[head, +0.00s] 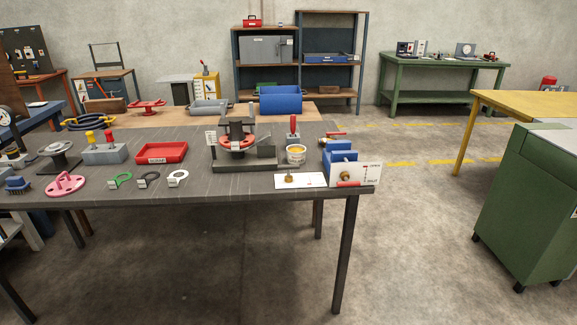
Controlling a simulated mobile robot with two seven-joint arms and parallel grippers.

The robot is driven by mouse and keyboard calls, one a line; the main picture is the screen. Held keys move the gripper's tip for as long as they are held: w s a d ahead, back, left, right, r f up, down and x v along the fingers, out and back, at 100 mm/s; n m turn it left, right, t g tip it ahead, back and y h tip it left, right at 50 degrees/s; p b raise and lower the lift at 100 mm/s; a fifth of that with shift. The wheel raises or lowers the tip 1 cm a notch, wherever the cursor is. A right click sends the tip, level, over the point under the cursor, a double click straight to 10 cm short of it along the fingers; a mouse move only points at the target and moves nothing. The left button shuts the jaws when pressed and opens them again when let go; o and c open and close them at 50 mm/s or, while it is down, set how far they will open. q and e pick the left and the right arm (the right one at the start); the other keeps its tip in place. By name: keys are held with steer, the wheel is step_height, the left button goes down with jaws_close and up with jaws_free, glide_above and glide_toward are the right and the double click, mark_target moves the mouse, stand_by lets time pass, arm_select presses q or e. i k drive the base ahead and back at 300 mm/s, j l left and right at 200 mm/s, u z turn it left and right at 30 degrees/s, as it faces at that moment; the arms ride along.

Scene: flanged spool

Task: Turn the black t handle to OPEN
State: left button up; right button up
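No gripper of mine shows in the head view. A fixture with a dark flanged spool (237,128) and a red ring (238,143) stands on a dark base on the dark table, at its middle right. A blue block (340,151) at the table's right end has a white plate (352,175) with small marks, a brass fitting and a red lever (348,184). I cannot pick out a black T handle for certain, nor read an OPEN mark; the parts are too small.
The dark table (200,198) also bears a red tray (161,152), grey blocks with knobs (105,153), a pink flanged disc (65,184), several rings, a yellow-white tub (296,154) and a white card (300,181). A green cabinet (528,205) stands right; floor between is clear.

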mark_target(288, 167)
steer(key=i+l+u, duration=0.1)
steer(key=i+l, duration=1.3)
